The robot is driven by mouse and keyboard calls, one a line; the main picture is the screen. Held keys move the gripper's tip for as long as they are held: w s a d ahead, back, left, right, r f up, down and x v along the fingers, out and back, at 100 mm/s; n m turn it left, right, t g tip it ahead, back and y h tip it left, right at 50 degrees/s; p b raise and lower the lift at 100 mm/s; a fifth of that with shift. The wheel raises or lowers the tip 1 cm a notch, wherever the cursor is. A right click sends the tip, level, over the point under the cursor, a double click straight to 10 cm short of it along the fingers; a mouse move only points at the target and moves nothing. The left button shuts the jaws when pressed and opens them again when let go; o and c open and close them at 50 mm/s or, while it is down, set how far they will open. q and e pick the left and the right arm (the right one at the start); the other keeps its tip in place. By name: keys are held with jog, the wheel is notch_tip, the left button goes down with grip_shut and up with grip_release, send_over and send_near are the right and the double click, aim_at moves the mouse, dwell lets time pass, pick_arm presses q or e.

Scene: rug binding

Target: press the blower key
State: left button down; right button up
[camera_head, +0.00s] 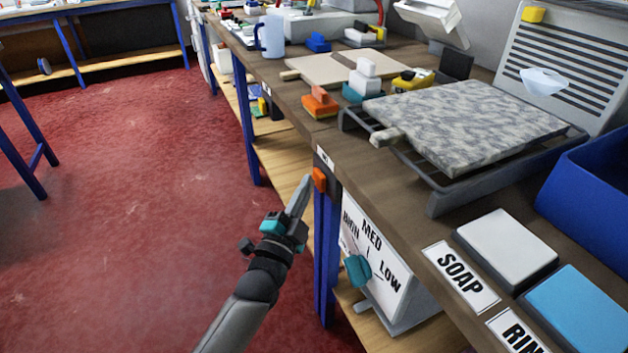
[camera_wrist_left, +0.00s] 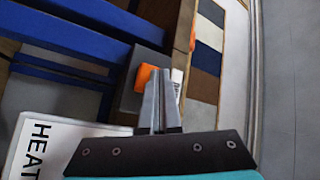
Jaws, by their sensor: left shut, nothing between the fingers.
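An orange key (camera_head: 319,179), the likely blower key, sits on a dark box at the bench's front edge, with a small label above it too small to read. My left gripper (camera_head: 305,182) is shut and empty, its tips just left of the key in the head view. In the left wrist view the orange key (camera_wrist_left: 146,77) shows directly beyond the tips of my left gripper (camera_wrist_left: 161,76), which partly cover it. I cannot tell whether they touch. My right gripper is not in view.
A rack with a grey patterned rug (camera_head: 465,115) is on the bench. Red floor (camera_head: 130,220) is clear at left.

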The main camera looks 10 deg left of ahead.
pick_arm(q)
jog(key=shift+d, duration=0.1)
jog(key=shift+s+a+p, duration=0.45)
jog(key=shift+s+a, duration=0.05)
jog(key=shift+a, duration=0.3)
jog(key=s+a+p, duration=0.1)
jog(key=a, duration=0.1)
jog(key=s+a, duration=0.1)
jog(key=a, duration=0.1)
jog(key=shift+s+p, duration=0.4)
dwell(0.7)
